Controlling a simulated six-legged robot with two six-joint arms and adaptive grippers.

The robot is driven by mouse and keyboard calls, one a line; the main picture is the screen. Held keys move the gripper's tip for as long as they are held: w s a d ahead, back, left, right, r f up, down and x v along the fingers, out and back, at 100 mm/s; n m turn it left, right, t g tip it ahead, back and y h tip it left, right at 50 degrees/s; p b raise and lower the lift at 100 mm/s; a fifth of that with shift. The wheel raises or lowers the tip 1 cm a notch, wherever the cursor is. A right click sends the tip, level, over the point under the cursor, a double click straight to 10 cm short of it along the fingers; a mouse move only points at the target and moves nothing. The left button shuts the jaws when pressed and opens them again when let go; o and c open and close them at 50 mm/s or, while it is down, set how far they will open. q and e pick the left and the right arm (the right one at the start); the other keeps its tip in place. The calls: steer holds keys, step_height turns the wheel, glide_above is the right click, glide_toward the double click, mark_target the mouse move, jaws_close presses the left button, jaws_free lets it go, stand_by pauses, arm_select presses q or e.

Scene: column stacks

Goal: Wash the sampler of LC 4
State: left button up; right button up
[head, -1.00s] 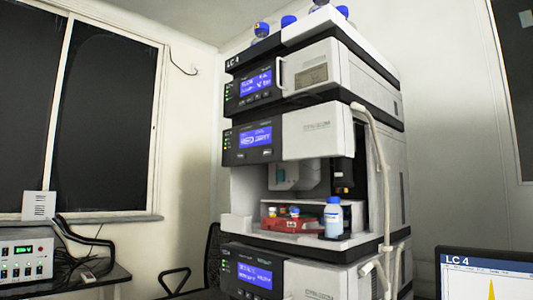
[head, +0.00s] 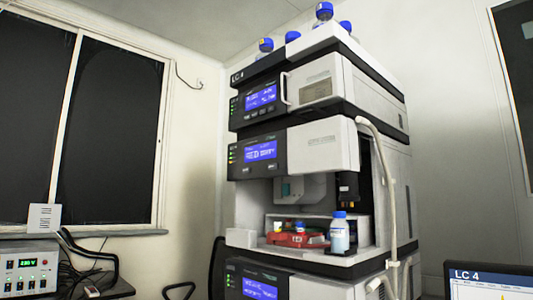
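The LC 4 stack (head: 318,125) stands right of centre in the head view, a tower of white and dark modules with lit blue displays. Its open sampler bay (head: 300,215) is in the lower middle. In the bay, a red tray (head: 297,240) holds small vials with yellow, white and blue caps. A bottle with a blue cap and pale blue contents (head: 339,236) stands at the bay's front right. A dark needle unit (head: 347,186) hangs at the back right of the bay. Neither of my grippers is in view.
Blue-capped bottles (head: 324,12) stand on top of the stack. A white tube (head: 384,180) runs down its right side. A monitor labelled LC 4 (head: 490,283) is at bottom right. A white instrument box (head: 28,268) with cables sits on a table at bottom left. A dark chair partly shows behind.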

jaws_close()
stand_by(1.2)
